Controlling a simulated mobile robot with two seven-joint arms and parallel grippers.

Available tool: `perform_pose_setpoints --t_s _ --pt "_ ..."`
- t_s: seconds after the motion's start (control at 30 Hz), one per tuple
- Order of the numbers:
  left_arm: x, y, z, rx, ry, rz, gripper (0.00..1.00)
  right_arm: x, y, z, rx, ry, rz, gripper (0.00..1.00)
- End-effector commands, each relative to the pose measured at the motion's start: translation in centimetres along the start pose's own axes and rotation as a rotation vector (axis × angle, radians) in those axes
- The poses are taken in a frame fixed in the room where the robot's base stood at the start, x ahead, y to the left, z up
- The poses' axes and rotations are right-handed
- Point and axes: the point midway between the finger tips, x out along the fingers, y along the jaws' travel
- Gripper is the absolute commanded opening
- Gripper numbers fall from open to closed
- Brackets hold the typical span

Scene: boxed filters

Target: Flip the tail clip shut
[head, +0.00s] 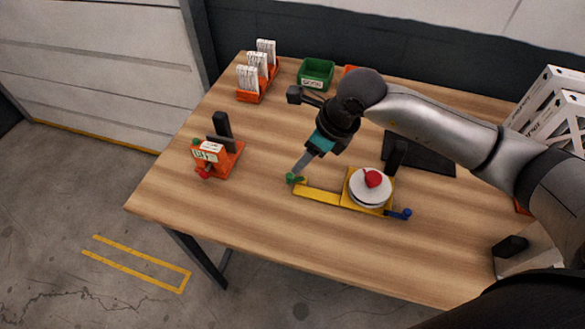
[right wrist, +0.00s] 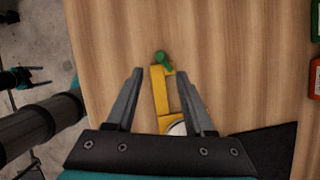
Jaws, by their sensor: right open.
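A yellow fixture (head: 320,195) lies on the wooden table, with a white round filter (head: 369,190) topped by a red knob on its wider part. A green clip (head: 293,179) sits at the left end of its narrow arm. A blue clip (head: 402,214) sits at the other end; I cannot tell by name which is the tail clip. My right gripper (head: 303,162) is open above the green end. In the right wrist view the green clip (right wrist: 164,61) shows tilted, just beyond and between the open fingers (right wrist: 160,74). My left gripper is not clearly visible.
An orange stand (head: 222,160) with a white label is left of the fixture. An orange rack (head: 257,85) of white boxes and a green bin (head: 316,74) stand at the back. A dark mat (head: 430,160) lies behind the filter. The table front is clear.

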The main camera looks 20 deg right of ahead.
Motion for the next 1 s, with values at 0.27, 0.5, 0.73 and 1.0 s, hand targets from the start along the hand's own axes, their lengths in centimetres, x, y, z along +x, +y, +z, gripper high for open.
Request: perform_pose_setpoints --t_s 0.27,0.5,0.73,1.0 --pt "0.1 -0.4 -2.8 0.001 0.047 -0.005 0.78 5.4 0.1 0.0 0.001 0.001 0.003 0.53" --pt "0.2 -0.4 -2.9 0.002 0.048 -0.005 0.78 7.7 0.1 0.0 0.0 0.001 0.001 0.53" --pt "0.2 -0.3 -2.2 0.002 0.036 -0.004 0.78 8.1 0.1 0.0 -0.001 0.0 0.001 0.53" --pt "0.2 -0.2 -1.9 0.001 0.032 -0.003 0.78 8.0 0.1 0.0 -0.001 0.0 0.001 0.39"
